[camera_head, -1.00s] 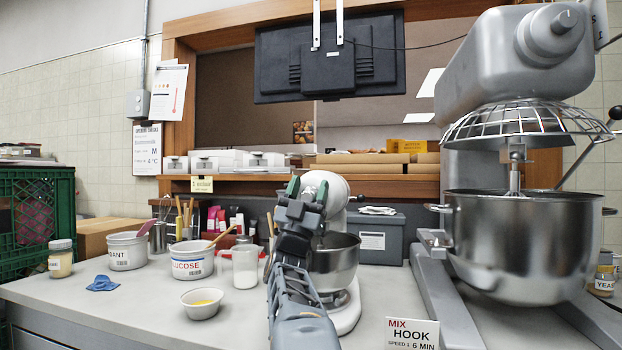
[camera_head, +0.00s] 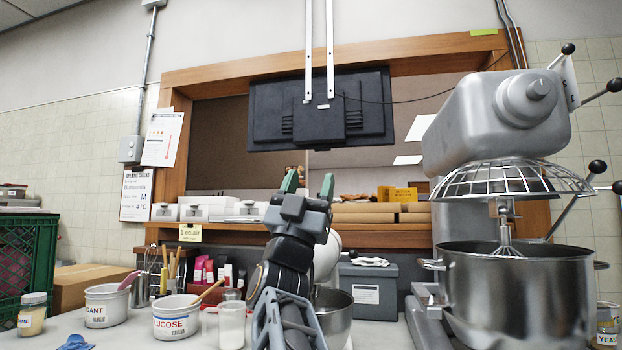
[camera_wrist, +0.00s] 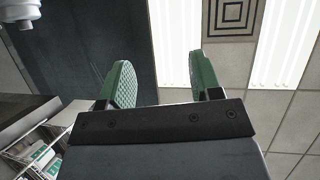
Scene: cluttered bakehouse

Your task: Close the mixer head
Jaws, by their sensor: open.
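A small stand mixer with a pale rounded head (camera_head: 328,256) stands on the worktop behind my arm. My arm hides much of it, and I cannot tell how far its head is tilted. Its steel bowl (camera_head: 334,318) shows to the right of my arm. My gripper (camera_head: 309,182) is open and empty, fingers pointing up, above and in front of the small mixer head. In the wrist view the two green fingers (camera_wrist: 162,78) stand apart with nothing between them. A pale rounded part at that view's top left is too cropped to name.
A large grey mixer (camera_head: 500,120) with a wire guard and steel bowl (camera_head: 515,285) stands at right. Tubs (camera_head: 175,318), a jug (camera_head: 232,325) and a jar (camera_head: 32,315) stand at left. A dark monitor (camera_head: 320,110) hangs above the shelf (camera_head: 350,227).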

